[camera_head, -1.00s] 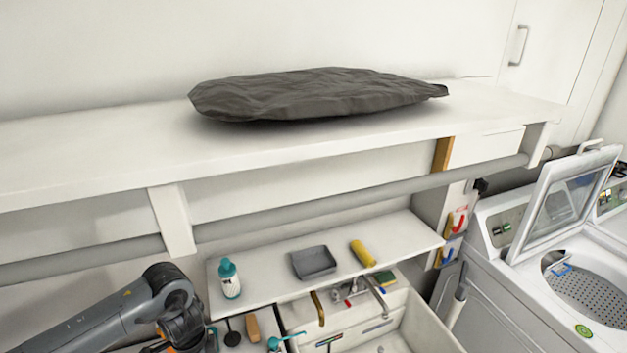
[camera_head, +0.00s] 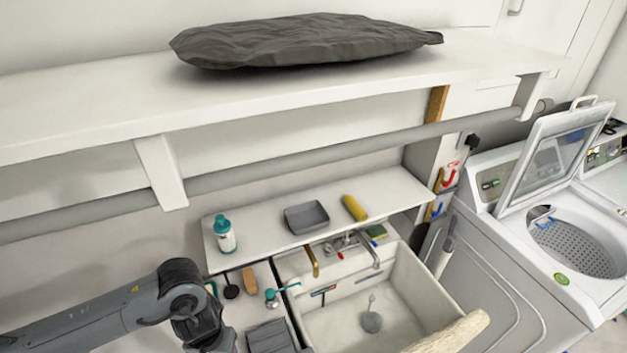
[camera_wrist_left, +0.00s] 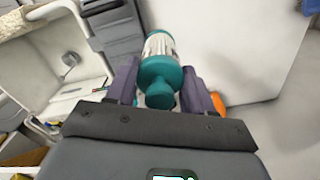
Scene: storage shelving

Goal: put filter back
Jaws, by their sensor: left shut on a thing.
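In the left wrist view, my left gripper (camera_wrist_left: 160,82) is shut on the filter (camera_wrist_left: 157,46). The filter has a teal round cap and grip toward me and a white ribbed body pointing away, between two purple fingers. A grey drawer-like unit and a large pale panel lie beyond it, and I cannot tell whether the filter touches either. In the head view my left arm comes in at the lower left, but its gripper and the filter are outside the picture. My right gripper is in neither view.
The sink (camera_head: 345,326) has a shelf (camera_head: 266,250) behind it with a teal-capped bottle (camera_head: 224,236), a grey tray (camera_head: 306,217) and a yellow roll (camera_head: 355,207). A washer (camera_head: 510,280) with its lid up stands right. A dark bag (camera_head: 310,40) lies on the upper shelf (camera_head: 90,105).

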